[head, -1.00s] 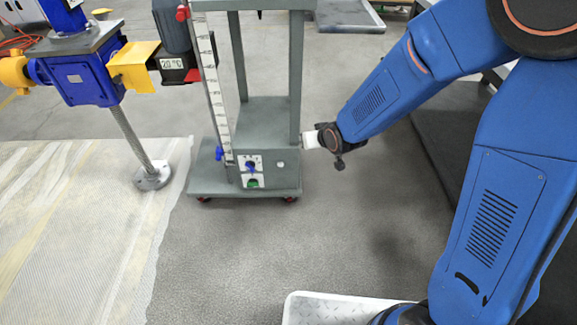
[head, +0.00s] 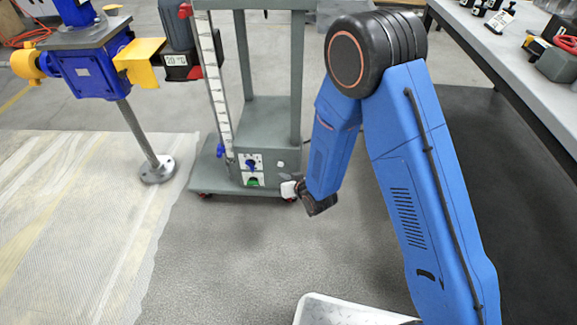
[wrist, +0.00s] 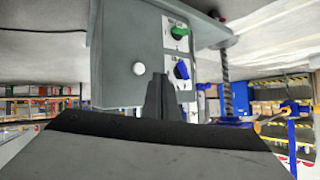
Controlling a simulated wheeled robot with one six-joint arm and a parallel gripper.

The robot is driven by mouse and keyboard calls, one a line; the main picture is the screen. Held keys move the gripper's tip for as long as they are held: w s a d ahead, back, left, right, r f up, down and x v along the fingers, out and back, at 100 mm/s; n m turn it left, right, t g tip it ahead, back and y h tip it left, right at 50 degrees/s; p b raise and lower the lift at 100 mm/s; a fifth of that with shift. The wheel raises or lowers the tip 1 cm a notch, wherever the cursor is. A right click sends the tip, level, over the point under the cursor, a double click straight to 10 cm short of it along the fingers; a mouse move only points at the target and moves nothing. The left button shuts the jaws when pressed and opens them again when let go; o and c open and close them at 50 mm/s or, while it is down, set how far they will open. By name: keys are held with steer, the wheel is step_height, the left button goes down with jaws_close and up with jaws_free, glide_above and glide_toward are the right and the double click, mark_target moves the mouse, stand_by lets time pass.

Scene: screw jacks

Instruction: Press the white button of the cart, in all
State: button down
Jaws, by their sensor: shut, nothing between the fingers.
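The grey cart (head: 215,178) stands on the floor left of my arm, with a control box at its base. The white button (head: 281,164) is a small round knob on the right part of the box's front face. In the wrist view, which is upside down, the button (wrist: 138,68) shows unobstructed beside the dark fingers. My gripper (head: 288,190) is shut and empty, low by the box's lower right corner in the head view. In the wrist view my gripper (wrist: 160,82) appears in front of the box, offset from the button. I cannot tell whether it touches the box.
A blue knob (head: 251,165) and a green switch (head: 253,182) sit on the white panel left of the button. A blue and yellow screw jack (head: 92,78) stands at left. A workbench (head: 500,60) is at right. Floor in front of the cart is clear.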

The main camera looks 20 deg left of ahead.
steer(key=shift+y, duration=0.4)
steer(key=s+f, duration=0.1)
steer(key=f, duration=0.2)
steer(key=s+f, duration=0.1)
steer(key=shift+s+a+f, duration=0.25)
steer(key=shift+s+f, duration=0.05)
steer(key=shift+f, duration=0.1)
glide_toward(278, 166)
steer(key=shift+w+a+f, duration=0.25)
steer(key=shift+a+f, duration=0.25)
steer(key=shift+a, duration=0.1)
steer(key=shift+w+a+f, duration=0.25)
steer(key=shift+a+f, duration=0.3)
steer(key=shift+a, duration=0.1)
steer(key=shift+w+a+f, duration=0.25)
steer(key=shift+a+f, duration=0.25)
steer(key=shift+a, duration=0.1)
steer(key=shift+w, duration=0.2)
stand_by(0.4)
steer(key=shift+w+a, duration=0.1)
steer(key=shift+w, duration=0.15)
steer(key=shift+w+a, duration=0.15)
steer(key=shift+w, duration=0.45)
stand_by(1.0)
steer(key=shift+s, duration=0.1)
steer(key=shift+s+d, duration=0.25)
steer(key=shift+s, duration=0.7)
